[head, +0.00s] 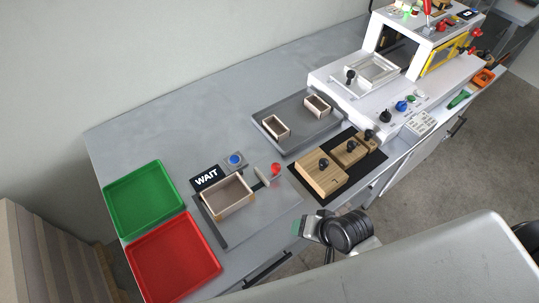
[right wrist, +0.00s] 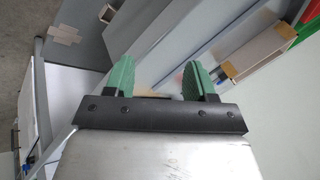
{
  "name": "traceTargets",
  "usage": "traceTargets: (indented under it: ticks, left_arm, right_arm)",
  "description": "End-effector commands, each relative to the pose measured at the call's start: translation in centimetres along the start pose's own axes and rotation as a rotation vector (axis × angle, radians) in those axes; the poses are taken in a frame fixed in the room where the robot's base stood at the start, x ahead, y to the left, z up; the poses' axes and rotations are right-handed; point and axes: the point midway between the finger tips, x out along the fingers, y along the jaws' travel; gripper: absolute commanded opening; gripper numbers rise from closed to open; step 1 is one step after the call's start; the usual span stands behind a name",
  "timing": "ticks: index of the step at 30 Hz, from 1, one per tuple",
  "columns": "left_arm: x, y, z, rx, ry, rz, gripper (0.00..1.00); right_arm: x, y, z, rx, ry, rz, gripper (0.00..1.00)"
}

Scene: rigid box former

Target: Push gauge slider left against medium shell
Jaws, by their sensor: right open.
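The medium shell (head: 228,197), a pale open wooden box, sits on the grey gauge plate (head: 270,211). The gauge slider (head: 263,178) is to its right, with a red knob (head: 276,169) on top. Whether the slider touches the shell is too small to tell. My right gripper (head: 300,228) is in front of the plate's right side, apart from the knob. In the right wrist view its green fingers (right wrist: 158,80) are spread and empty. My left gripper is not in view.
Green (head: 145,198) and red (head: 173,259) trays lie left of the plate. A WAIT sign (head: 206,178) and blue button (head: 235,159) stand behind it. Wooden blocks with black knobs (head: 321,178) lie to the right. A grey tray (head: 296,126) holds two smaller shells.

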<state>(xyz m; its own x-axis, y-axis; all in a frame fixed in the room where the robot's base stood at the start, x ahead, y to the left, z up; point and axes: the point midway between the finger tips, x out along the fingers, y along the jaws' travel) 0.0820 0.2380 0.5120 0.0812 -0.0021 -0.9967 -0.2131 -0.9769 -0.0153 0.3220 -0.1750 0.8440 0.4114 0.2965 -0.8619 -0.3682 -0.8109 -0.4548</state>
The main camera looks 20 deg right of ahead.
Motion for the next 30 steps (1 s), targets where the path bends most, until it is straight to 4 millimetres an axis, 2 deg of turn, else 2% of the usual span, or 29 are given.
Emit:
traceTargets:
  ticks: [4,11,14,21,24,27,30]
  left_arm:
    - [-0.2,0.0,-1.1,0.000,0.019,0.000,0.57]
    - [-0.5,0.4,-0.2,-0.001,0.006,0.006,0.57]
    - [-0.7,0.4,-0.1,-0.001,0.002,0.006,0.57]
    - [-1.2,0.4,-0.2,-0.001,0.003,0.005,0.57]
    - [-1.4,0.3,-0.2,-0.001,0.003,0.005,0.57]
    - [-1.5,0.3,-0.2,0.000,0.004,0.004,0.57]
    - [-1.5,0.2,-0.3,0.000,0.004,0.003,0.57]
  right_arm:
    - [0.2,-0.8,-0.8,0.154,0.002,-0.065,0.55]
    - [0.5,-2.2,-2.5,0.474,-0.018,-0.190,0.55]
    - [0.5,-2.9,-3.6,0.677,-0.043,-0.264,0.55]
    - [-0.2,-4.6,-8.8,1.426,-0.205,-0.505,0.55]
    - [-0.7,-4.8,-10.9,1.685,-0.287,-0.581,0.55]
    - [-1.0,-4.8,-12.2,1.856,-0.350,-0.628,0.55]
    - [-1.1,-4.9,-12.9,1.942,-0.385,-0.652,0.55]
